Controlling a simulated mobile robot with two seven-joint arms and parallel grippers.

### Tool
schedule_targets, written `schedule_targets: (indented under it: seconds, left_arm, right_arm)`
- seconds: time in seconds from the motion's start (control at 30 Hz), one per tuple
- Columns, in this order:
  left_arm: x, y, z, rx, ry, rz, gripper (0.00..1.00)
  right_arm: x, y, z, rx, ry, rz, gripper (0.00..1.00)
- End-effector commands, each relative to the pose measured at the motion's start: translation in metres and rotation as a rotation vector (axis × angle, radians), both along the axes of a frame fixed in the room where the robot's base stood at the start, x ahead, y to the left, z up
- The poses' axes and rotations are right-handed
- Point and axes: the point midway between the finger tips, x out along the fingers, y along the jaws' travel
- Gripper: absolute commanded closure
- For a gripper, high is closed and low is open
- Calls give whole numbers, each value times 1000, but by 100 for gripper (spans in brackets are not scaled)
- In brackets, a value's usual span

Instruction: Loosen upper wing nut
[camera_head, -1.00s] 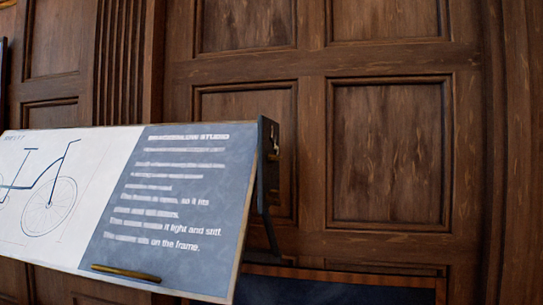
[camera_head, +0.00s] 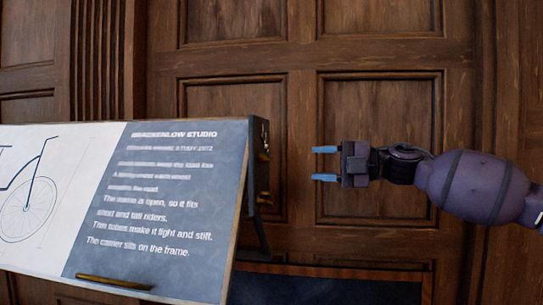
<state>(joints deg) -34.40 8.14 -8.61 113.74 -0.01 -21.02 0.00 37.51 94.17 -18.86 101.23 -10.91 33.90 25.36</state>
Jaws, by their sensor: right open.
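A tilted drafting board (camera_head: 165,210) fills the left of the view, with a bicycle drawing and a grey text panel on it. On its right side edge is a dark bracket with a small brass-coloured piece (camera_head: 264,156), perhaps the upper wing nut; it is too small to make out clearly. My right gripper (camera_head: 324,164) comes in from the right with two blue fingers pointing left. It is open and empty, to the right of the bracket and apart from it. My left gripper is not in view.
A brass-coloured ledge (camera_head: 115,283) runs along the board's lower edge. A dark panel with a wooden rim (camera_head: 330,270) is below the gripper. Wood-panelled wall (camera_head: 380,100) stands behind. The space between gripper and bracket looks clear.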

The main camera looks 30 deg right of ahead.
Motion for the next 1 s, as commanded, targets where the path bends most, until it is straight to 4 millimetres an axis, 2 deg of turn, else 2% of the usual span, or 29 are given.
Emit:
schedule_targets:
  seconds: [0.1, 0.37, 1.0]
  left_arm:
    - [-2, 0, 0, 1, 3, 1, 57]
    - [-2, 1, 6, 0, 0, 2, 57]
    - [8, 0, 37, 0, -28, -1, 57]
  right_arm:
    - [-3, 0, 9, -15, -8, 2, 54]
    - [6, 12, 11, -12, -10, 4, 54]
    - [53, 74, 10, -12, -10, 3, 54]
